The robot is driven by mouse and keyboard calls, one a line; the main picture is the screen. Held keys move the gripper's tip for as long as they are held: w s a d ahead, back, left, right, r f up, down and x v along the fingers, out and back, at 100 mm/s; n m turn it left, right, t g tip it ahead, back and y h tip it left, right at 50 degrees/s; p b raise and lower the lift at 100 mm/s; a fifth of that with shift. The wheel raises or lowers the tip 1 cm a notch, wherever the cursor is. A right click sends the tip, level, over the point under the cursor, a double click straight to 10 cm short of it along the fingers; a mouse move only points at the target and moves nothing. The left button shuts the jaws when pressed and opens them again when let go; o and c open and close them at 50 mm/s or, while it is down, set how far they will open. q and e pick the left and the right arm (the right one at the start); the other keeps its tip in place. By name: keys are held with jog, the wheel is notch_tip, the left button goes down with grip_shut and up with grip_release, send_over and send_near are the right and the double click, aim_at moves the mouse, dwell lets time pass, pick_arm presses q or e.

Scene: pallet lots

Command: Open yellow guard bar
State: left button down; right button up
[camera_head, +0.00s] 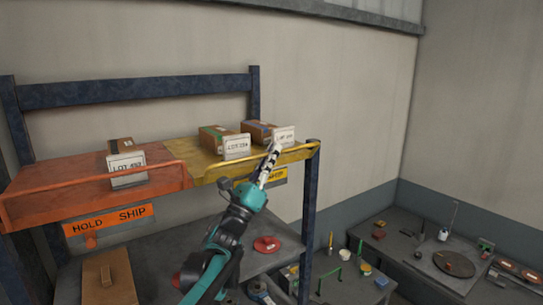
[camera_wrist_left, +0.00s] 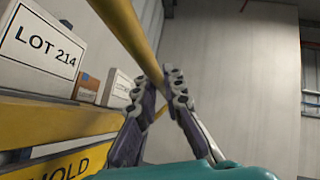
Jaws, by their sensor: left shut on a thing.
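The yellow guard bar (camera_head: 302,151) runs along the front of the yellow shelf bay (camera_head: 207,160) in the head view. In the left wrist view the guard bar (camera_wrist_left: 122,22) comes down from the top and passes between my fingers. My left gripper (camera_head: 273,150) reaches up to the bar from below, in front of the right-hand boxes. In the wrist view my left gripper (camera_wrist_left: 163,88) is closed around the bar, one finger on each side. The bar's far end is partly hidden by the fingers. My right gripper is not in view.
Cartons with white lot cards (camera_head: 237,146) stand in the yellow bay, close behind the bar. A LOT 214 card (camera_wrist_left: 40,40) is near the gripper. An orange bay (camera_head: 60,195) adjoins on the left. A blue post (camera_head: 311,200) stands just right of my gripper.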

pick_arm(q)
jog(key=c, duration=1.6)
grip_release()
jog(key=v, duration=1.2)
jog(key=shift+a+f, duration=0.1)
jog(key=w+a+f+b, duration=0.1)
jog(key=a+f+b, duration=0.1)
jog(key=a, duration=0.6)
jog(key=shift+a+f+b, duration=0.25)
jog(key=shift+f+b, duration=0.05)
jog(key=shift+b, duration=0.2)
